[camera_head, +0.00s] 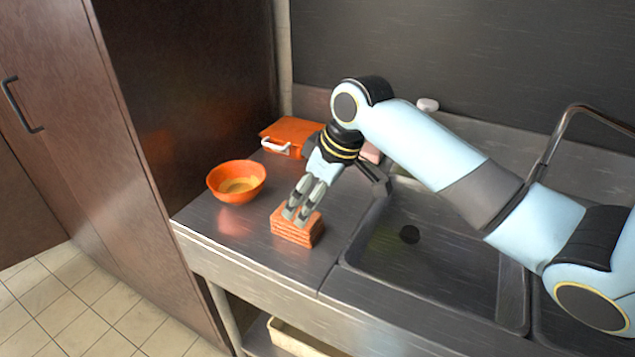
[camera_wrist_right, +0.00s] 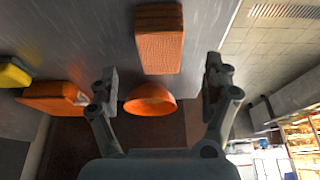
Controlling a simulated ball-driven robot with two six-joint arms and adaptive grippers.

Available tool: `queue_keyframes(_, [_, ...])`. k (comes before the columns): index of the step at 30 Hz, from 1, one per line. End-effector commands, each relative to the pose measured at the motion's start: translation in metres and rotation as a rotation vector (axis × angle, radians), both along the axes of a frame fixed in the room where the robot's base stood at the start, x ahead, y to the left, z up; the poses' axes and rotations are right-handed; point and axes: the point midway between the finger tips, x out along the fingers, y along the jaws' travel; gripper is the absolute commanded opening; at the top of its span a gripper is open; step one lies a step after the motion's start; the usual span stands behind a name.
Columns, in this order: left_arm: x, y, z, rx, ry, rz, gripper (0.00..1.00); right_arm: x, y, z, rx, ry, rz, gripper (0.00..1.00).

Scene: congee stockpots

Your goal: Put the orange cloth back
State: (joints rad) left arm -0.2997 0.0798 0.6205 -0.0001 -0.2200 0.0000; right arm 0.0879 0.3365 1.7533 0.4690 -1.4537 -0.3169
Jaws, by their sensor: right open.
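The orange cloth (camera_head: 296,236) is a folded, layered block lying on the steel counter, left of the sink. In the wrist view the cloth (camera_wrist_right: 159,42) lies beyond my fingers, roughly centred between them. My right gripper (camera_head: 298,210) is open, with its fingertips pointing down at the cloth's top and hiding part of it. I cannot tell whether they touch it. In the wrist view the right gripper's fingers (camera_wrist_right: 162,88) stand wide apart with nothing between their tips. My left gripper is not in view.
An orange bowl (camera_head: 236,182) with yellowish contents stands left of the cloth. An orange box (camera_head: 291,131) with a white handle is at the back. The sink (camera_head: 440,262) opens to the right, with a tap (camera_head: 556,140). Bare counter (camera_head: 262,240) lies around the cloth, near the front edge.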

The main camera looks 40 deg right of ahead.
Motion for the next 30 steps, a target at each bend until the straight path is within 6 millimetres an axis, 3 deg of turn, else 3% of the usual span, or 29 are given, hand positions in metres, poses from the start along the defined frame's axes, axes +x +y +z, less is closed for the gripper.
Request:
queue_keyframes(3, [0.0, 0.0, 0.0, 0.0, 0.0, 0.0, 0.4, -0.008, -0.004, 0.022, -0.004, -0.003, 0.001, 0.83])
queue_keyframes(9, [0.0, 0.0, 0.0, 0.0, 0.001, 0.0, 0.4, -0.016, -0.007, 0.041, -0.002, 0.0, 0.001, 0.83])
queue_keyframes(30, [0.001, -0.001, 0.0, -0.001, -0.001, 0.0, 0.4, -0.017, -0.006, 0.043, 0.0, 0.001, 0.0, 0.83])
